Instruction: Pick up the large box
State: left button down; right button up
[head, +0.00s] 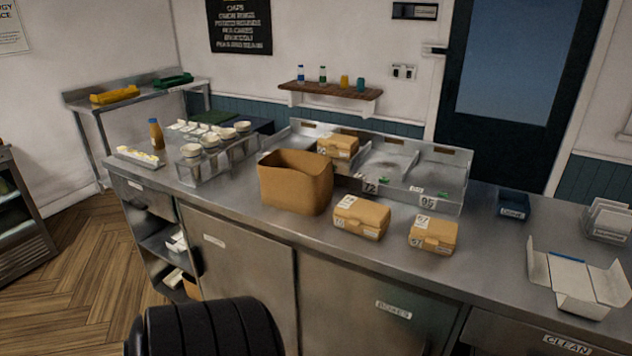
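Several closed brown boxes with white labels are in the head view. The larger closed box (361,217) sits on the front part of the steel counter, right of the open brown bag. A smaller closed box (433,236) sits to its right, with a gap between them. Another closed box (338,146) rests in the left part of the steel tray unit behind the bag. Neither of my grippers is in view.
The open brown bag (295,187) stands close to the larger box's left. The divided steel tray unit (438,200) is behind. An unfolded white carton (580,284) lies at right, near a dark blue container (513,205). The steel counter (490,268) is clear between smaller box and carton.

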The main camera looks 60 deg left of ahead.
aim_at(375, 234)
jog(key=u, duration=1.65)
jog(key=i+l+u, duration=0.15)
jog(key=k+l, duration=0.05)
jog(key=l, duration=0.05)
